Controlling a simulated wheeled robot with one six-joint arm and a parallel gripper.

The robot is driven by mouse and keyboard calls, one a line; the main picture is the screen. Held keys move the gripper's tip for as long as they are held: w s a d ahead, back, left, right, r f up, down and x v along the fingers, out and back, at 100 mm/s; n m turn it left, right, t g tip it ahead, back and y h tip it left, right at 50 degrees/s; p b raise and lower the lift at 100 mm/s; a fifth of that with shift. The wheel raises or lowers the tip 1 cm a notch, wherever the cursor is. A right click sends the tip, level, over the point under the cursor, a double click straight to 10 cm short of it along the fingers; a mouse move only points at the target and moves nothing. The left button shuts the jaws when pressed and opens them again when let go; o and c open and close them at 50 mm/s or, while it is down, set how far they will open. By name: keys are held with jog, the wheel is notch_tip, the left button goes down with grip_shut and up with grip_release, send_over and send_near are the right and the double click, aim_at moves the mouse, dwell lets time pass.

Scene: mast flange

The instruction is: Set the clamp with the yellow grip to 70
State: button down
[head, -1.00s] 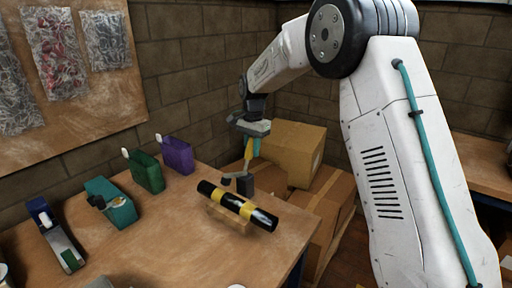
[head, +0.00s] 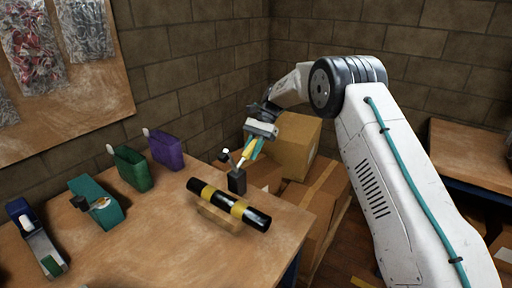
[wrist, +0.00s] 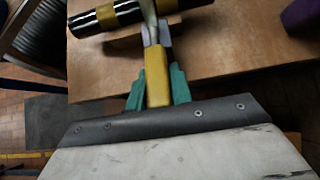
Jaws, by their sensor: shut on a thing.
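The clamp with the yellow grip has a dark block base (head: 237,181) at the table's right edge, behind the black and yellow cylinder. Its yellow grip (head: 248,152) leans up and to the right from the base. In the wrist view the yellow grip (wrist: 157,75) lies between two teal fingers, with a metal shank beyond it. My gripper (head: 254,147) is shut on the yellow grip. No scale or number on this clamp is readable.
The striped cylinder (head: 228,204) lies on a wooden cradle (head: 218,220) close to the clamp. Teal (head: 98,203), green (head: 133,169), purple (head: 166,150) and blue (head: 36,237) devices stand along the left of the table. Cardboard boxes (head: 290,148) stand behind my gripper.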

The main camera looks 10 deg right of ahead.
jog(key=shift+f, duration=0.25)
dwell(0.3)
jog(key=c, duration=1.2)
grip_release()
jog(key=shift+c, duration=0.2)
jog(key=shift+w+r, duration=0.1)
jog(key=v, duration=0.7)
jog(key=shift+w+d, duration=0.25)
jog(key=shift+d, duration=0.05)
jog(key=shift+r, duration=0.1)
